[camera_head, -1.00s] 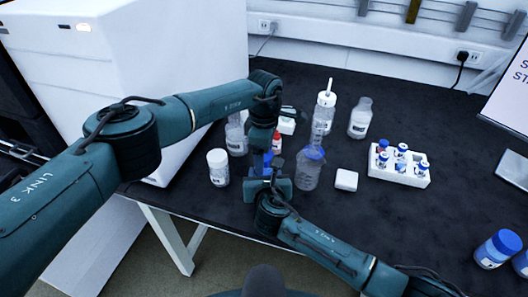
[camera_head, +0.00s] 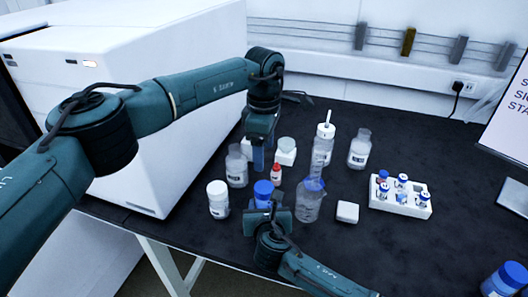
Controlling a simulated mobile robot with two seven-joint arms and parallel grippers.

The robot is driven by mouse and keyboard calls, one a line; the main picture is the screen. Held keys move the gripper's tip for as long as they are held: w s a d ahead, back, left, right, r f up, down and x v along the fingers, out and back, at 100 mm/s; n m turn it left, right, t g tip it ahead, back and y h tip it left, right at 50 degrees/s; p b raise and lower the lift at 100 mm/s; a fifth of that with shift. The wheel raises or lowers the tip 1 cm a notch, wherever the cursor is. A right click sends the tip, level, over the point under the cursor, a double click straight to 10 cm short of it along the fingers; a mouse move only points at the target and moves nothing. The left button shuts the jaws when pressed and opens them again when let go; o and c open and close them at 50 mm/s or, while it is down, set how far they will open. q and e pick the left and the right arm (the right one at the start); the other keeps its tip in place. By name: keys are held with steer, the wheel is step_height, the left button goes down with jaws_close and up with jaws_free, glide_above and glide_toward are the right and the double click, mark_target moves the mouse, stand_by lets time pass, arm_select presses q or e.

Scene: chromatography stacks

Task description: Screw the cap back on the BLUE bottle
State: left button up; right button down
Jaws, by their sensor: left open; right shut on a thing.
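The blue bottle (camera_head: 262,203) stands in front of the other labware and has a blue cap (camera_head: 263,188) on its top. I cannot tell how tightly the cap is seated. My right gripper (camera_head: 264,209) comes from below and is shut on the bottle's body, hiding much of it. My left gripper (camera_head: 259,158) is open, points down and is above and behind the cap in the picture, apart from it.
A white-capped jar (camera_head: 218,199) stands close left; a clear vessel with a blue rim (camera_head: 308,205) stands close right. Behind are a clear bottle (camera_head: 236,168) and a red-capped vial (camera_head: 275,173). A white box (camera_head: 347,212) and vial rack (camera_head: 400,203) are right.

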steer(key=c, duration=0.6)
jaws_free()
steer(key=shift+o, duration=0.2)
steer(key=p+v, duration=0.2)
steer(key=v, duration=1.1)
steer(key=shift+s, duration=0.15)
